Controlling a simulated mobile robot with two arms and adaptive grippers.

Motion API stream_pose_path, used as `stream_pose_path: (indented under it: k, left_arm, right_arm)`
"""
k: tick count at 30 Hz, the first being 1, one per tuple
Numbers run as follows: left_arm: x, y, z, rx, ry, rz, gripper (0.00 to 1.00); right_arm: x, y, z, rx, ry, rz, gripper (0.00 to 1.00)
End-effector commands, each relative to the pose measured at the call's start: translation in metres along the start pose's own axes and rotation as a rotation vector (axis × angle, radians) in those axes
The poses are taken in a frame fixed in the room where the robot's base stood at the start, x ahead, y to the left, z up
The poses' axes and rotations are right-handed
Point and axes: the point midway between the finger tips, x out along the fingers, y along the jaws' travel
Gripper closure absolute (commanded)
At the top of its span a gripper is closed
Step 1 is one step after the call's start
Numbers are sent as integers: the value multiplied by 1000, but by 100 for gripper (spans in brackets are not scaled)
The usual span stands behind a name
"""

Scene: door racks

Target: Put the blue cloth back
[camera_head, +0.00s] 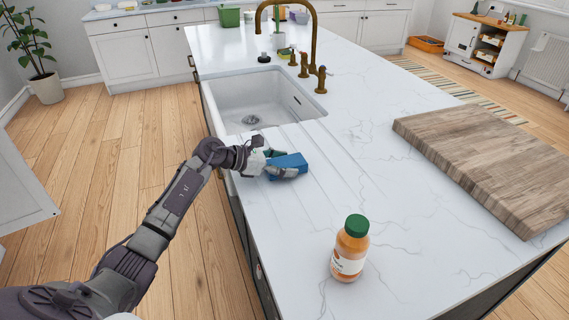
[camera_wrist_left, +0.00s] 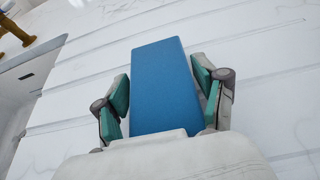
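The blue cloth (camera_head: 288,164) looks like a flat, stiff blue block. It is at the near side of the white counter, by the drain grooves in front of the sink. My left gripper (camera_head: 283,169) has its fingers around the cloth. In the left wrist view, the cloth (camera_wrist_left: 165,85) stretches from the palm out past the fingertips. I cannot tell whether the cloth touches the counter. My right gripper is not in view.
The white sink (camera_head: 258,100) lies just beyond the cloth, with a brass faucet (camera_head: 314,35) behind it. An orange bottle with a green cap (camera_head: 350,248) stands nearer on the counter. A wooden board (camera_head: 490,165) lies at the right. The counter between them is clear.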

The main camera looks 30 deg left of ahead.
Motion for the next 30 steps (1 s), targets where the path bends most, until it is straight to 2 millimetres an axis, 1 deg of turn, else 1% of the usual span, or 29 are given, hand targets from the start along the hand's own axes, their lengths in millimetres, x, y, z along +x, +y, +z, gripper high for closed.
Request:
stream_pose_path:
  k: [2,10,13,14,17,24,30]
  left_arm:
    - [0,0,0,0,0,0,13]
    - [0,0,1,0,0,0,13]
    - [-2,0,5,-1,-1,0,13]
    - [-4,0,2,0,0,1,13]
    - [-18,1,0,4,2,2,13]
    - [-70,1,-2,4,6,3,13]
    - [-105,0,-1,0,4,1,13]
  right_arm:
    - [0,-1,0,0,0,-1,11]
    - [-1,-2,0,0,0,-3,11]
    - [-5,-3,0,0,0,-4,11]
    - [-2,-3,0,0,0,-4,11]
    - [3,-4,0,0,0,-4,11]
    - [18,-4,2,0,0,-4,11]
    - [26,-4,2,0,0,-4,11]
